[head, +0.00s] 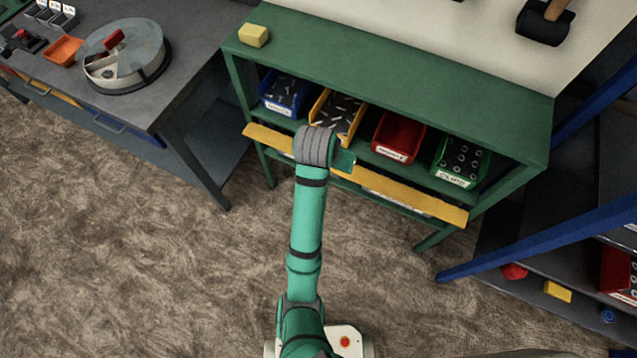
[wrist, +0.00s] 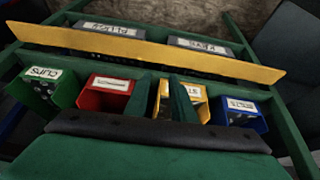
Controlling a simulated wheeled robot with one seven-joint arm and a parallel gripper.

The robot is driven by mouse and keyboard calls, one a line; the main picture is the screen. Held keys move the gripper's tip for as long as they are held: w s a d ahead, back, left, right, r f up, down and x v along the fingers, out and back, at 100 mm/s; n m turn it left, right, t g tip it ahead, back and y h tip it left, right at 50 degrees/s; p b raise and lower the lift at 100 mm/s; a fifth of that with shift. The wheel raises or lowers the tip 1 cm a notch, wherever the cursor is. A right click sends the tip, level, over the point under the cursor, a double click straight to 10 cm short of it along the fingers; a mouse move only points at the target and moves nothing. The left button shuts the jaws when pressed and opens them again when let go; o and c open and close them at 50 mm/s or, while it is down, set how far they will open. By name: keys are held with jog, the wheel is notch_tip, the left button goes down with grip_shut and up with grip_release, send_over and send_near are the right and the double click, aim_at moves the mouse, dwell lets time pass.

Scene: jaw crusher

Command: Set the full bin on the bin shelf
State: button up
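The green bin shelf (head: 390,75) holds a row of bins: a blue bin (head: 287,90), a yellow bin (head: 338,116) full of grey parts, a red bin (head: 398,137) and a green bin (head: 460,161) with ring-shaped parts. I cannot tell which one the task calls the full bin. My gripper (wrist: 166,98) is at the shelf front by the yellow bin. In the wrist view its two dark green fingers stand apart, with part of the yellow bin (wrist: 203,110) showing between and behind them. I see no clear grip on a bin.
A yellow bar (head: 415,200) runs along the shelf front, below the bins. A yellow block (head: 253,35) sits on the shelf top. A grey workbench (head: 160,95) stands at left, and a blue-framed rack (head: 560,240) at right. The floor between is clear.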

jog(key=s+d+f+n+t+h, duration=0.2)
jog(key=s+d+f+n+t, duration=0.15)
jog(key=d, duration=0.25)
jog(key=s+a+f+n+t+y, duration=0.1)
jog(key=s+f+n+t+y, duration=0.15)
jog(key=s, duration=0.55)
jog(key=s+a+r+t, duration=0.1)
jog(key=s+a+r, duration=0.2)
jog(key=s, duration=0.4)
jog(key=s+a+r+t+y, duration=0.1)
jog(key=s+a+r+t, duration=0.1)
jog(key=s+a, duration=0.3)
jog(key=s+a+r+t+y, duration=0.1)
jog(key=s+a+r, duration=0.2)
jog(key=s, duration=0.5)
jog(key=shift+s+a+r+m+t, duration=0.3)
jog(key=shift+s+a+r+t, duration=0.1)
